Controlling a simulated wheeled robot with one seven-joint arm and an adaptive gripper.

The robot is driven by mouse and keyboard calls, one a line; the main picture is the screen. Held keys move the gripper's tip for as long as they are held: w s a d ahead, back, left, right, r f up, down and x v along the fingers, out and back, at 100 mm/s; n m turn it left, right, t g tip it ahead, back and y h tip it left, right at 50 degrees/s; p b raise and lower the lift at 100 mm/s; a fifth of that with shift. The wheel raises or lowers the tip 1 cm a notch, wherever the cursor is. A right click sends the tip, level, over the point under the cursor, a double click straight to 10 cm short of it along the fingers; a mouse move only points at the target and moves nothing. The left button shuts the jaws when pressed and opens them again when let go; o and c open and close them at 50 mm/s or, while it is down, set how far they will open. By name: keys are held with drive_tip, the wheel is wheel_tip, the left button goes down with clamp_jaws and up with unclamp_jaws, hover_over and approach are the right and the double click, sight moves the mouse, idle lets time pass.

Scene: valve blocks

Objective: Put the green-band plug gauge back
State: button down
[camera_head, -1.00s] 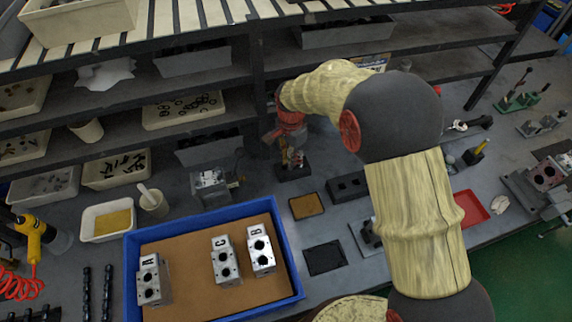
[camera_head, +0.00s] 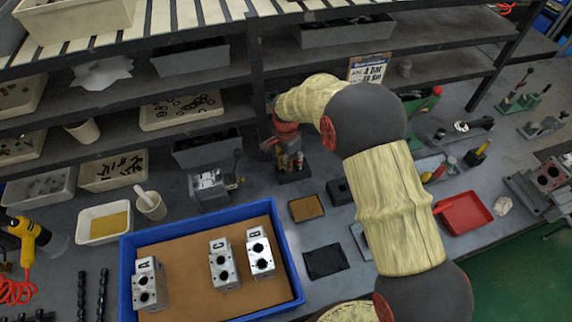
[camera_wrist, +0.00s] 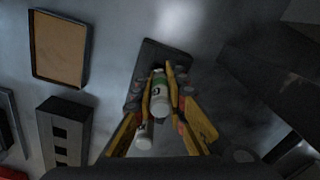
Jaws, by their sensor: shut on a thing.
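The green-band plug gauge (camera_wrist: 160,98) is a pale cylinder with a green band, seen nearly end-on in the wrist view. My gripper (camera_wrist: 160,78) is shut on it, with a yellow finger on each side. A dark holder block (camera_wrist: 151,54) lies directly beyond the fingertips; it also shows in the head view (camera_head: 294,175) under my gripper (camera_head: 290,156). The gauge's lower end is hidden, so I cannot tell whether it is in the holder. A second pale cylinder (camera_wrist: 144,136) shows beside the left finger; I cannot tell what it belongs to.
A cork-topped tray (camera_head: 306,208) and a dark block with square openings (camera_wrist: 66,135) lie near the holder. A grey fixture (camera_head: 208,188) stands left of it. A blue tray (camera_head: 291,254) holds blocks A, C and B. Shelves (camera_head: 205,80) rise behind.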

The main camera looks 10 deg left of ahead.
drive_tip(key=c, duration=1.8)
unclamp_jaws()
drive_tip(key=shift+f, duration=0.1)
wheel_tip(320, 180, up, 12)
drive_tip(key=p, duration=0.2)
drive_tip(key=shift+p, duration=0.3)
drive_tip(key=shift+r, duration=0.2)
